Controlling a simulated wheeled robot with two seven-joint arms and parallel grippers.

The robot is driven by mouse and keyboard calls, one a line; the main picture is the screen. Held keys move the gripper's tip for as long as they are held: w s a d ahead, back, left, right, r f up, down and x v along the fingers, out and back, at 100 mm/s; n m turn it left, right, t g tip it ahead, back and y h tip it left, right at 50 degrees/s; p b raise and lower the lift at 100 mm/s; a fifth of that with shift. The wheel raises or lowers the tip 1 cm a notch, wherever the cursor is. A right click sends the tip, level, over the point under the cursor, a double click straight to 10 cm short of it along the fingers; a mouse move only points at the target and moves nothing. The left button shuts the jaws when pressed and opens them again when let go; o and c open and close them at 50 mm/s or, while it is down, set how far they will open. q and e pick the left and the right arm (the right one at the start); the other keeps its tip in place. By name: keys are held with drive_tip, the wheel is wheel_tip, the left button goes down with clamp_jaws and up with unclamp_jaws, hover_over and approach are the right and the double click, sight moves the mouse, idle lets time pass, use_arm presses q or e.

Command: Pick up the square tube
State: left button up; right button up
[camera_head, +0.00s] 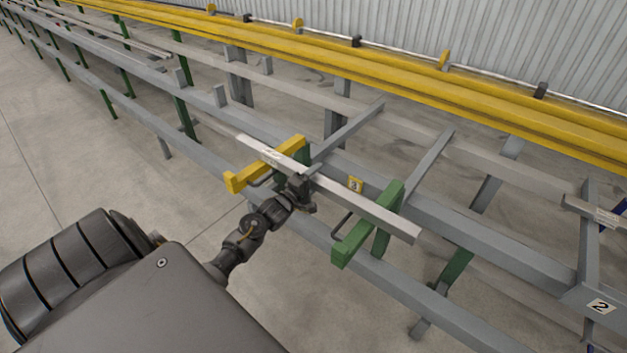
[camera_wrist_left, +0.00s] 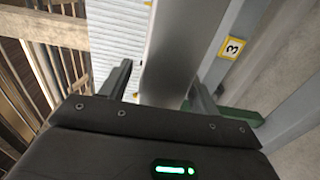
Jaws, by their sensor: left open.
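The square tube (camera_head: 370,211) is a long light-grey bar lying across a yellow bracket (camera_head: 238,182) at its left and a green bracket (camera_head: 345,247) towards its right. My left gripper (camera_head: 303,181) is at the tube's middle, between the two brackets, and covers a short part of it. In the left wrist view the tube (camera_wrist_left: 180,50) runs between the open fingers of the gripper (camera_wrist_left: 165,88), one on each side. I cannot tell whether the fingers touch it. My right gripper is not in view.
Grey rails and cross arms of the runout table (camera_head: 455,232) lie under and behind the tube. A yellow plate marked 3 (camera_head: 355,184) is close to the gripper. Long yellow beams (camera_head: 400,90) run along the back. Another light bar (camera_head: 590,209) lies at the far right.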

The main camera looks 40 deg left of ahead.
use_arm(q)
drive_tip(key=shift+w, duration=0.45)
clamp_jaws()
drive_tip(key=shift+r, duration=0.1)
